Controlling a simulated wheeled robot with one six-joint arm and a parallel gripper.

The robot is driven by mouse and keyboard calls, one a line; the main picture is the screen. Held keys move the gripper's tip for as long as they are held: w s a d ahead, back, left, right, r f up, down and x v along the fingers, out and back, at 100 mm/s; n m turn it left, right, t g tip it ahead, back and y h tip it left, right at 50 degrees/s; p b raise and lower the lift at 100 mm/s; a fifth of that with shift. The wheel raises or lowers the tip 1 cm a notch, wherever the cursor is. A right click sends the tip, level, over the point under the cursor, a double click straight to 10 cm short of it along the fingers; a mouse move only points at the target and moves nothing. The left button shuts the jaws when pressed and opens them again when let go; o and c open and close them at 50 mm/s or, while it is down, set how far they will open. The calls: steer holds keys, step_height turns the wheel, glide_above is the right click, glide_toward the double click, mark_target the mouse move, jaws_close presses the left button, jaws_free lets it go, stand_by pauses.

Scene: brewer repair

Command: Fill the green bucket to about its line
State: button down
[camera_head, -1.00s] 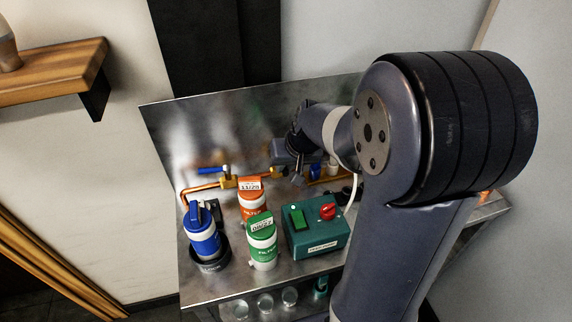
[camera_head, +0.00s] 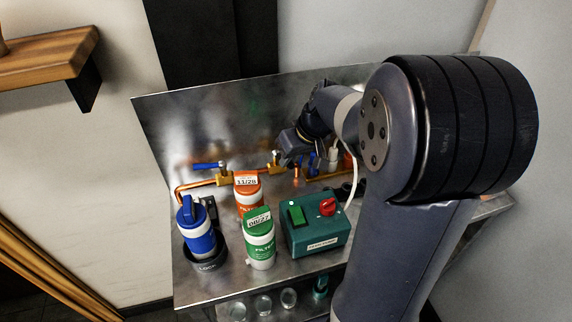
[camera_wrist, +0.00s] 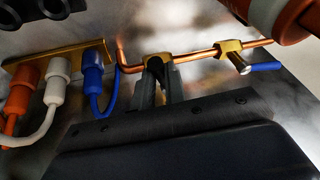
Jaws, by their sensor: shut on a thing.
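I cannot make out a green bucket for certain; a small teal item (camera_head: 320,285) shows below the bench top, too small to identify. My gripper (camera_wrist: 159,64) has its two fingers close together at a brass valve (camera_wrist: 157,58) on the copper pipe (camera_wrist: 195,54) in the wrist view. It is shut on this valve, and the fingers hide part of it. In the head view the same brass valve (camera_head: 276,162) sits just left of my gripper, whose fingertips are hidden there.
A blue-handled valve (camera_head: 209,166) sits farther left on the pipe. Blue (camera_head: 197,232), orange (camera_head: 249,192) and green (camera_head: 260,243) filter canisters and a green switch box (camera_head: 316,226) stand in front. Blue, white and orange plugs (camera_wrist: 60,82) sit beside my gripper.

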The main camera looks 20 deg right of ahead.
steer(key=shift+w+d+n+g+y, duration=0.3)
steer(key=shift+w+d+n+g, duration=0.25)
steer(key=shift+n, duration=0.95)
steer(key=shift+w+d+n+g+y, duration=0.3)
steer(key=shift+w+d+n+g, duration=0.25)
steer(key=shift+n, duration=0.95)
steer(key=shift+w+d+n+g+y, duration=0.35)
steer(key=shift+d+n+g, duration=0.2)
steer(key=shift+n, duration=0.95)
steer(key=c, duration=1.5)
jaws_free()
steer(key=shift+o, duration=0.2)
steer(key=v, duration=1)
steer(key=shift+r, duration=0.4)
steer(key=shift+w, duration=0.1)
